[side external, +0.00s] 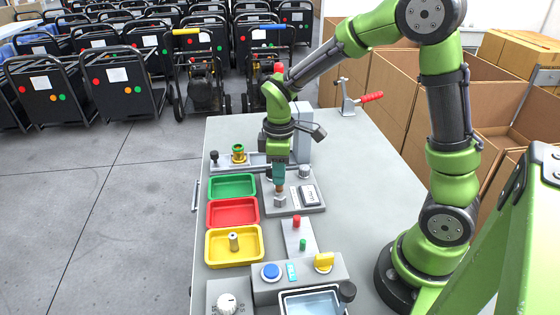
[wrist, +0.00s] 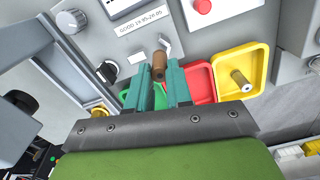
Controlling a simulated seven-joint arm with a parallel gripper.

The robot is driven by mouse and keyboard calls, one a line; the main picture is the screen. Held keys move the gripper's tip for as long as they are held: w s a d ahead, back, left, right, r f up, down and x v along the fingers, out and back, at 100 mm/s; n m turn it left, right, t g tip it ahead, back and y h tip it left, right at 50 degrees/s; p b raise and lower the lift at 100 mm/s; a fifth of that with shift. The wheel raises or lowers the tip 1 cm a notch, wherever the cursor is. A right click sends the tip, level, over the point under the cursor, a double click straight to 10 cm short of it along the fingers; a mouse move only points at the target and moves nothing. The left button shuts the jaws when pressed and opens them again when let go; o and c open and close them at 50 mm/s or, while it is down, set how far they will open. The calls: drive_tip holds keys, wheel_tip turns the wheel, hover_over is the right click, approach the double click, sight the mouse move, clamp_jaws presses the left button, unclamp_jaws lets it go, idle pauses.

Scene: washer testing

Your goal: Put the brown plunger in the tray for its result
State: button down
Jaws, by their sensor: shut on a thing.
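My gripper (side external: 279,178) is shut on the brown plunger (wrist: 159,66), which stands out between the teal fingers in the wrist view. In the side view the plunger (side external: 280,187) is small and mostly covered by the fingers, just above a metal post (side external: 280,201) on the grey gauge station (side external: 297,208). I cannot tell whether it touches the post. Left of the station are three trays in a column: green (side external: 233,176), red (side external: 219,203) and yellow (side external: 213,254). The green and red trays look empty in the side view.
A display (side external: 310,195) sits on the station; its reading is too small. A label (wrist: 143,20) reads about "GOOD 19.95-20.05". A plate with red and green buttons or lamps (side external: 297,223), a control box (side external: 271,271) and a blue-grey bin (side external: 312,302) stand nearer. A brass part (side external: 238,152) stands behind.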

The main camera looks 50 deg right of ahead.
wheel_tip(320, 180, up, 5)
drive_tip(key=shift+a+f, duration=0.1)
drive_tip(key=s+a+f, duration=0.5)
drive_tip(key=s+a, duration=0.2)
drive_tip(key=s, duration=0.1)
drive_tip(key=w+a, duration=0.1)
drive_tip(key=w, duration=0.4)
drive_tip(key=w+a+f, duration=0.1)
drive_tip(key=w, duration=0.8)
drive_tip(key=shift+w+a+f, duration=0.4)
drive_tip(key=shift+f, duration=1.7)
drive_tip(key=shift+f, duration=0.15)
drive_tip(key=c, duration=1)
unclamp_jaws()
drive_tip(key=shift+c, duration=0.2)
